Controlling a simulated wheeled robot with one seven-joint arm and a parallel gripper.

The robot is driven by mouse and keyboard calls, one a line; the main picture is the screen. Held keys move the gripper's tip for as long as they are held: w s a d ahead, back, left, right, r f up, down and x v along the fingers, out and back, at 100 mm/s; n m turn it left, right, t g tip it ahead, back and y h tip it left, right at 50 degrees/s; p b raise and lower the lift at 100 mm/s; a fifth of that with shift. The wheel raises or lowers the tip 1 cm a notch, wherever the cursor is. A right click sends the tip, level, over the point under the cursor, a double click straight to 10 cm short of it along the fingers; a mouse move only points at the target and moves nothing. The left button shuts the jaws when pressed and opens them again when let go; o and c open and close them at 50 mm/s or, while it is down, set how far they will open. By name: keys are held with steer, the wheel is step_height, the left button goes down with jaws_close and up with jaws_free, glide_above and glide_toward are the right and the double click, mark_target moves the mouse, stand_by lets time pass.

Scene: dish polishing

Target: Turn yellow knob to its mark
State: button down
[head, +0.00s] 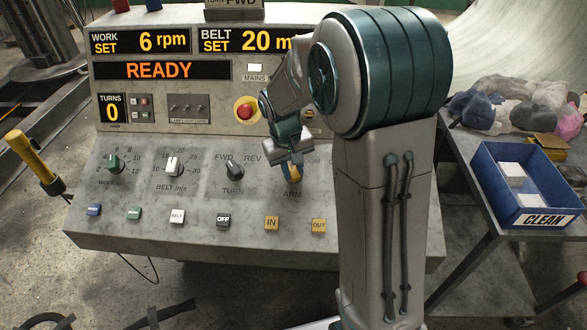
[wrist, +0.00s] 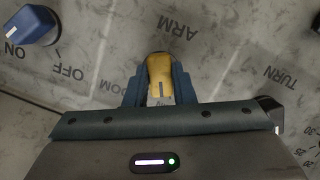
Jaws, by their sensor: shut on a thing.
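The yellow knob (head: 294,176) sits on the sloping face of the grey console, above the printed word ARM in the head view. In the wrist view the yellow knob (wrist: 159,68) stands between the two blue-grey fingers. My gripper (head: 290,160) reaches down to it, and its fingers (wrist: 158,82) are shut on the knob's sides. A dark line on the knob points away from the word ARM. My gripper hides part of the dial; letters ending in OOM show beside it. I cannot tell which mark the line meets.
The TURN knob (head: 235,169) stands left of the yellow knob, and the IN button (head: 272,223) and OUT button (head: 319,225) lie below. A red emergency button (head: 246,110) is above. A blue knob (wrist: 34,24) shows in the wrist view. A blue CLEAN bin (head: 484,180) stands at right.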

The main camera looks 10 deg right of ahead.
steer(key=m+b, duration=0.1)
steer(key=m, duration=0.2)
steer(key=m+y, duration=0.1)
steer(key=m, duration=0.2)
steer(key=shift+d+y+b, duration=0.1)
steer(key=shift+y+b, duration=0.2)
steer(key=shift+b, duration=0.1)
steer(key=m+t+y+b, duration=0.1)
steer(key=m, duration=0.5)
steer(key=shift+m, duration=0.4)
steer(key=c, duration=1.2)
jaws_free()
steer(key=shift+d, duration=0.1)
steer(key=shift+r, duration=0.1)
step_height(320, 180, up, 13)
steer(key=s+d, duration=0.1)
steer(key=s, duration=0.1)
steer(key=shift+s+d+r+p, duration=0.15)
steer(key=shift+s+d+p, duration=0.15)
steer(key=shift+s+p, duration=0.05)
